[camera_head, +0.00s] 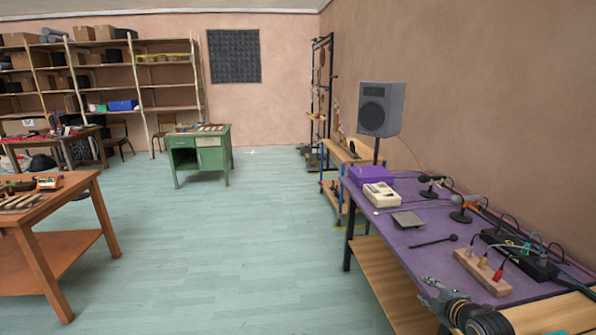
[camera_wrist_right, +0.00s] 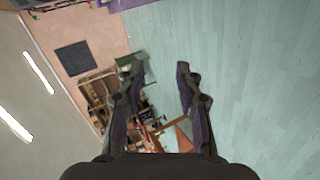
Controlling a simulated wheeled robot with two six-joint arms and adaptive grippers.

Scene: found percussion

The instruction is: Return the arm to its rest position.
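My right gripper (camera_head: 430,291) reaches in at the bottom right of the head view, in front of the near edge of the purple table (camera_head: 395,236). In the right wrist view its two fingers (camera_wrist_right: 160,72) stand apart, with only floor and distant furniture showing between them. It is open and empty. The wrist camera sees the room tilted, with the wall and ceiling to the left. My left gripper is in neither view.
The purple table holds a wooden block with coloured plugs (camera_head: 482,270), a black spoon-like tool (camera_head: 434,241), microphones and a beige device (camera_head: 381,195). A speaker (camera_head: 381,108) stands behind. An orange wooden table (camera_head: 60,200) is left. The floor between is clear.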

